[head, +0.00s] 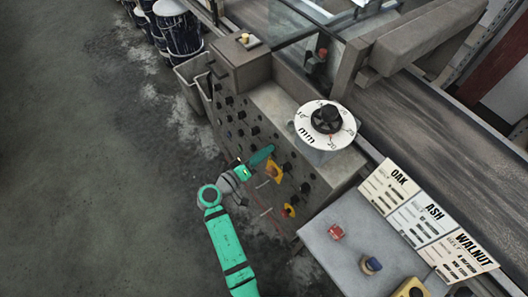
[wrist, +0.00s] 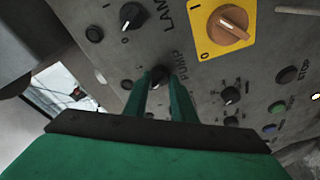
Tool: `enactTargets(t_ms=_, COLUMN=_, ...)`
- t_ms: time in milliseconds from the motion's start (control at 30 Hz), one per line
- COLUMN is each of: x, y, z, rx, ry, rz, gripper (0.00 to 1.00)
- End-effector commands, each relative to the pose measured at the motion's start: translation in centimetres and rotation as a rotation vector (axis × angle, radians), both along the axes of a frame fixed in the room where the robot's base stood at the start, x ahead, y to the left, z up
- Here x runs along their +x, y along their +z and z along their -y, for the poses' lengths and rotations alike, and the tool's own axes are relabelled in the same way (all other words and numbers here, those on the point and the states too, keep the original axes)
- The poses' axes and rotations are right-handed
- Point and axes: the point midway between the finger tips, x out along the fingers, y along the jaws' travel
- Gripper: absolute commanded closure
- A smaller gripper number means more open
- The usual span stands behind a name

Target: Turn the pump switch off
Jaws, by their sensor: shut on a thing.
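The pump switch (wrist: 158,76) is a small black knob on the grey control panel, beside the printed word PUMP in the wrist view. My gripper (wrist: 162,84) has its two green fingers on either side of this knob, shut on it. The fingers cover part of the knob and its marks, so I cannot tell which way it points. In the head view my gripper (head: 264,154) reaches against the panel face and hides the switch.
A black knob (wrist: 132,14) marked I and 0 sits above. A yellow plate with an orange-brown rotary switch (wrist: 229,24) is close to the right. More knobs and buttons surround them. A thickness dial (head: 325,118) stands on the cabinet (head: 262,92). Floor to the left is clear.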

Motion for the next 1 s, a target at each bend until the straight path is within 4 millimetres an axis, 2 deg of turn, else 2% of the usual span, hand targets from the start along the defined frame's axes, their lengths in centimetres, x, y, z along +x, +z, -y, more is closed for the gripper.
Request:
enactTargets(t_ms=400, x=0.04, y=0.01, z=-0.26, rx=-0.083, ry=0.032, rz=-0.117, gripper=0.99)
enactTargets(t_ms=867, x=0.06, y=0.02, z=-0.26, rx=-0.089, ry=0.035, rz=-0.125, gripper=0.99)
enactTargets(t_ms=900, x=0.06, y=0.02, z=-0.26, rx=-0.089, ry=0.035, rz=-0.125, gripper=0.69)
enactTargets(t_ms=967, x=0.05, y=0.02, z=-0.23, rx=-0.090, ry=0.033, rz=-0.125, gripper=0.58)
enactTargets(t_ms=1000, x=0.06, y=0.03, z=-0.20, rx=-0.089, ry=0.033, rz=-0.124, gripper=0.58)
